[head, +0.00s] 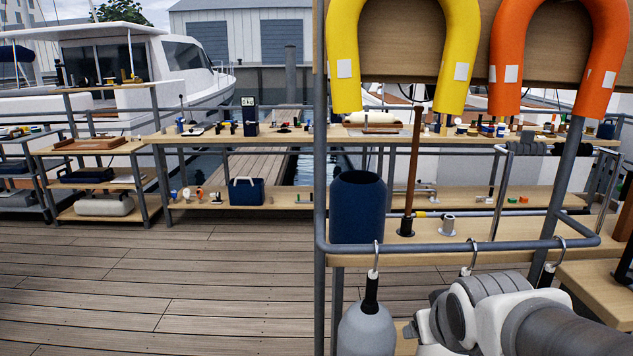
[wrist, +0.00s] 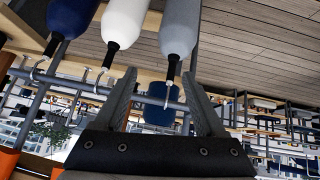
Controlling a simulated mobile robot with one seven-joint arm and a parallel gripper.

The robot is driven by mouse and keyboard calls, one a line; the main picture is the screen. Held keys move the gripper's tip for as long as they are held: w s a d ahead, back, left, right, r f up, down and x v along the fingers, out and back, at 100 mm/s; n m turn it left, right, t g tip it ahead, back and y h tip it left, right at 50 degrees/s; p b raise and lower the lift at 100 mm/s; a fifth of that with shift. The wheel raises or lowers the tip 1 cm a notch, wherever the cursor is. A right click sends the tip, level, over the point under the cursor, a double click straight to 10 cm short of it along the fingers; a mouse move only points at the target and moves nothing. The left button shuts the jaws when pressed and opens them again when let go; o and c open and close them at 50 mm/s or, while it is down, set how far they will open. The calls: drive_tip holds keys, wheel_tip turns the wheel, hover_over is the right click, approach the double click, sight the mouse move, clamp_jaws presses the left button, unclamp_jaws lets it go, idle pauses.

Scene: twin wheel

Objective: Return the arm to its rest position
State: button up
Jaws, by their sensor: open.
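My arm (head: 500,315) reaches in from the lower right of the head view, beside the hanging rack. The jaws cannot be made out there. In the wrist view, which looks upside down, my gripper (wrist: 159,78) is open, with two dark fingers spread apart. Nothing is visibly clamped between them. The hook and black neck of a grey fender (wrist: 180,30) show between the fingers in the picture; I cannot tell how far off they are. The grey fender also hangs in the head view (head: 366,330), left of my arm.
A white fender (wrist: 124,22) and a navy fender (wrist: 72,14) hang beside the grey one from the metal rail (head: 450,247). A navy bin (head: 357,208) stands behind it. Yellow (head: 343,50) and orange (head: 504,50) horseshoe buoys hang above. The deck (head: 140,290) at left is clear.

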drive_tip(key=s+a+r+g+y, duration=0.1)
drive_tip(key=s+a+r+g, duration=0.15)
drive_tip(key=s, duration=0.85)
wheel_tip(320, 180, up, 13)
drive_tip(key=p, duration=1.2)
drive_tip(key=shift+a+f+m+p, duration=0.2)
drive_tip(key=shift+a+m+p, duration=0.1)
drive_tip(key=shift+a+p, duration=0.1)
